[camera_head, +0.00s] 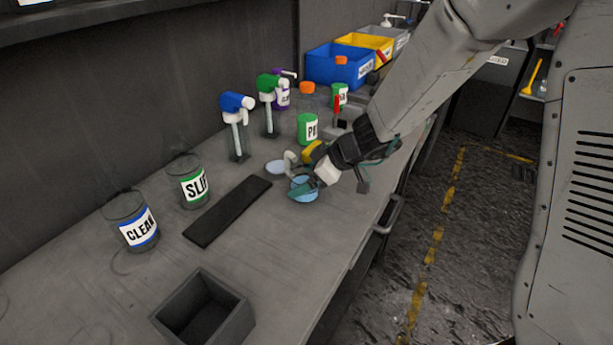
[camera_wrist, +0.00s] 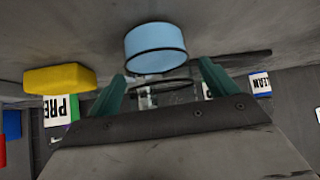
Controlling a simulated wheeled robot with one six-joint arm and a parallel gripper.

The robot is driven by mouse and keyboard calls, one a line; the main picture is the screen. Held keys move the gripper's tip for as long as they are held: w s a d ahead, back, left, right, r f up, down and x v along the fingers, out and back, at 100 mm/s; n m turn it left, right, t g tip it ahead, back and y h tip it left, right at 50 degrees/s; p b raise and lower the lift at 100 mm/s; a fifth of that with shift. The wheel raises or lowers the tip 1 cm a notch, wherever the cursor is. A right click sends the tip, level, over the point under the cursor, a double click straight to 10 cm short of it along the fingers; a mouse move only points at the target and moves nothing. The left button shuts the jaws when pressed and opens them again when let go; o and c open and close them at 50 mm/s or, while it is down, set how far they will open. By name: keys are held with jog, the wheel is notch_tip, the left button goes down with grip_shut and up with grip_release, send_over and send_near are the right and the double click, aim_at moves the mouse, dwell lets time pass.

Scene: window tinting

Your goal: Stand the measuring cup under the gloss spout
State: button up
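A light blue cup (camera_head: 304,195), which I take for the measuring cup, stands on the bench at my gripper's fingertips. In the wrist view it is a short blue cylinder (camera_wrist: 155,46) with a dark rim line, ahead of and between the two teal fingers. My gripper (camera_wrist: 162,71) is open, with a visible gap on both sides of the cup. In the head view the fingers partly hide the cup. No label reading gloss is legible, so I cannot tell which spout is the gloss one. A pale blue disc (camera_head: 275,167) lies just left of the cup.
Blue-headed (camera_head: 237,103) and green-headed (camera_head: 268,84) pump bottles stand along the wall. A yellow block (camera_wrist: 60,79) is close beside my gripper. Labelled jars (camera_head: 138,222), a dark mat (camera_head: 228,210) and an open grey box (camera_head: 203,310) occupy the near bench.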

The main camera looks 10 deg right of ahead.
jog(key=shift+r, duration=0.15)
jog(key=v, duration=1.2)
